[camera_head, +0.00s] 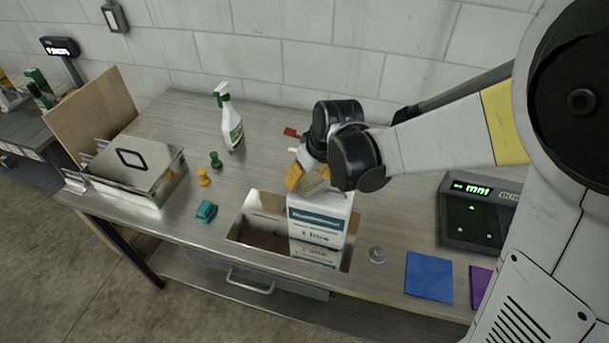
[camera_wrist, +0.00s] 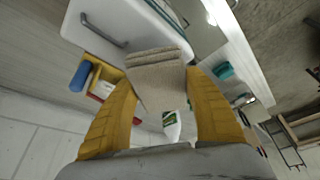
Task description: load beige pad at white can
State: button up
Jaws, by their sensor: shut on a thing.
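The white can (camera_head: 317,222) stands upright in the shiny sunken tray (camera_head: 262,240) in the bench. It has a teal band and dark print on its front. My gripper (camera_head: 309,179) is just above the can's top. Its yellow fingers are shut on the beige pad (camera_head: 313,185). In the wrist view the pad (camera_wrist: 156,78) sits between the fingertips, its far edge overlapping the white can (camera_wrist: 140,28) with its grey handle. I cannot tell whether pad and can touch.
A blue pad (camera_head: 428,277) and a purple pad (camera_head: 481,286) lie right of the tray, below a scale (camera_head: 479,212). A teal block (camera_head: 206,211), pegs and a spray bottle (camera_head: 229,120) stand left. A metal box (camera_head: 137,165) is farther left.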

jog(key=shift+f+b, duration=0.55)
jog(key=shift+b, duration=0.1)
dwell(1.9)
jog(key=shift+r+p, duration=2.5)
jog(key=shift+r, duration=1.05)
